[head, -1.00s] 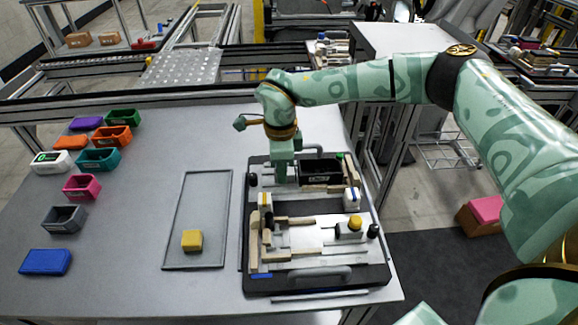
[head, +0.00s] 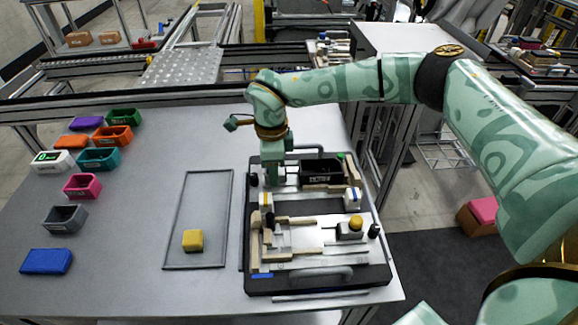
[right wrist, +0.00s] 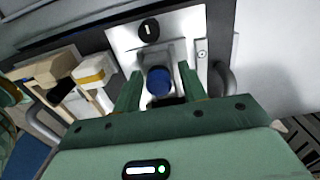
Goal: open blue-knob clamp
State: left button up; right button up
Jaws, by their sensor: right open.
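The blue knob (right wrist: 158,82) of the clamp shows in the right wrist view, on a grey clamp body (right wrist: 150,53) over a bright metal plate. My right gripper (right wrist: 159,82) is open, with one green finger on each side of the knob; I cannot tell whether they touch it. In the head view my right gripper (head: 271,180) points down over the upper left part of the fixture pallet (head: 262,284), and the blue knob is hidden there. My left gripper is not in view.
A black bin (head: 320,172) stands on the pallet right of the gripper. Wooden blocks and a yellow-topped part (head: 356,223) sit nearer the front. A yellow block (head: 193,240) lies in a grey tray (head: 199,267). Several coloured bins stand at the table's left.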

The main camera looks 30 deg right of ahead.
notch_tip(320, 180, up, 8)
jog(key=p, duration=0.6)
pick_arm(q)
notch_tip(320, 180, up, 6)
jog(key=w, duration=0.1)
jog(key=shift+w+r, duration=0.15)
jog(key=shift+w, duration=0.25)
